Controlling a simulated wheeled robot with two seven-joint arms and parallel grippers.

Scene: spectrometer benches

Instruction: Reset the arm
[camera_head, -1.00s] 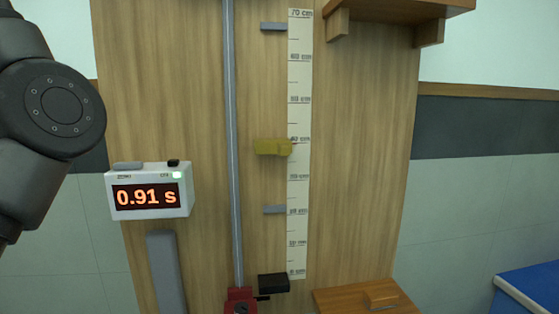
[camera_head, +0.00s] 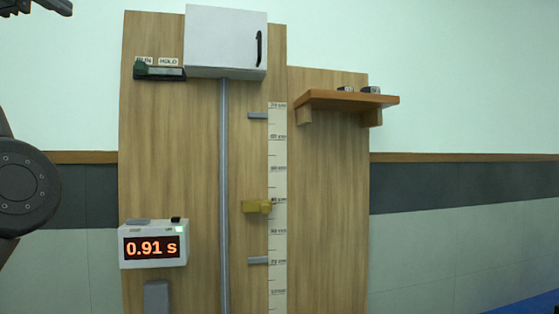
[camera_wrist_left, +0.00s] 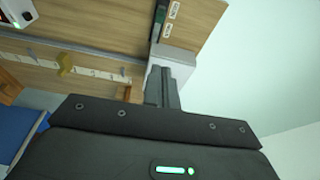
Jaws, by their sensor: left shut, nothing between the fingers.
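My left arm (camera_head: 25,188) shows at the left edge of the head view. The left gripper (camera_head: 60,6) is partly cut off in the top left corner, left of the wooden board (camera_head: 325,200) and apart from it. In the left wrist view the fingers (camera_wrist_left: 163,88) are closed together with nothing between them, and the board shows beyond them. My right gripper is not in either view.
The board carries a white box (camera_head: 226,40), a RUN/HOLD switch (camera_head: 160,73), a vertical rail (camera_head: 224,180), a scale (camera_head: 277,180), a yellow marker (camera_head: 255,207), a timer (camera_head: 153,245) reading 0.91 s and a shelf (camera_head: 345,100). Open wall lies to the right.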

